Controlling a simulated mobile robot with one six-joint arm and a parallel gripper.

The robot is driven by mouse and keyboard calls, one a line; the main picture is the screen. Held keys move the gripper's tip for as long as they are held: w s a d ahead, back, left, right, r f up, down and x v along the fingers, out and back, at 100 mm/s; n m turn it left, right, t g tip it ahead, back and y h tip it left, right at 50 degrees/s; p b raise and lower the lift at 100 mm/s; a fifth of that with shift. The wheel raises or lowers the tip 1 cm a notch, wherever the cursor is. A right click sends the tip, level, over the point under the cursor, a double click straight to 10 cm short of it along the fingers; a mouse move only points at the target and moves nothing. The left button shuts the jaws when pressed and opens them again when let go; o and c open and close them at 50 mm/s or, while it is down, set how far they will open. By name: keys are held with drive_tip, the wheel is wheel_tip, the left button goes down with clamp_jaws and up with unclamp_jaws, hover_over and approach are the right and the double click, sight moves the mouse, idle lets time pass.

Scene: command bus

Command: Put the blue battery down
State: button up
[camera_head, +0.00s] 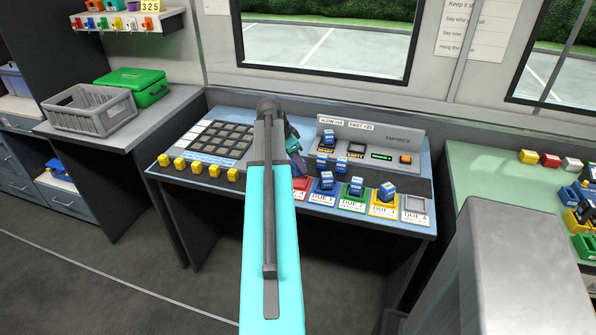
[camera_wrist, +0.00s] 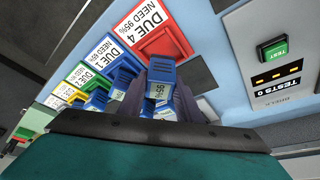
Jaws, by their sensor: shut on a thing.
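My gripper (camera_wrist: 158,105) is shut on a blue battery (camera_wrist: 162,72) and holds it between two dark fingers. A white label reading about 95% shows on its side. In the wrist view the battery overlaps the edge of the red pad (camera_wrist: 165,35), whose card reads DUE 4, NEED 95%. I cannot tell whether the battery touches the surface. In the head view my gripper (camera_head: 297,162) is just behind the red pad (camera_head: 301,183), and the held battery is mostly hidden. Other blue batteries stand on the blue pad (camera_head: 326,190), green pad (camera_head: 356,195) and yellow pad (camera_head: 386,206).
More blue batteries (camera_head: 342,166) stand behind the pads, close right of my gripper. The grey pad (camera_head: 415,204) at the right is empty. A black grid (camera_head: 220,138) and several yellow blocks (camera_head: 197,167) lie left.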

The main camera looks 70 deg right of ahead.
sight(298, 171)
drive_tip(key=shift+f+p, duration=0.5)
drive_tip(key=shift+f, duration=1.2)
drive_tip(key=shift+f, duration=0.15)
drive_tip(key=o, duration=1.2)
drive_tip(key=shift+c, duration=0.2)
drive_tip(key=b+v, duration=0.1)
drive_tip(key=v, duration=1.1)
drive_tip(key=shift+b, duration=0.35)
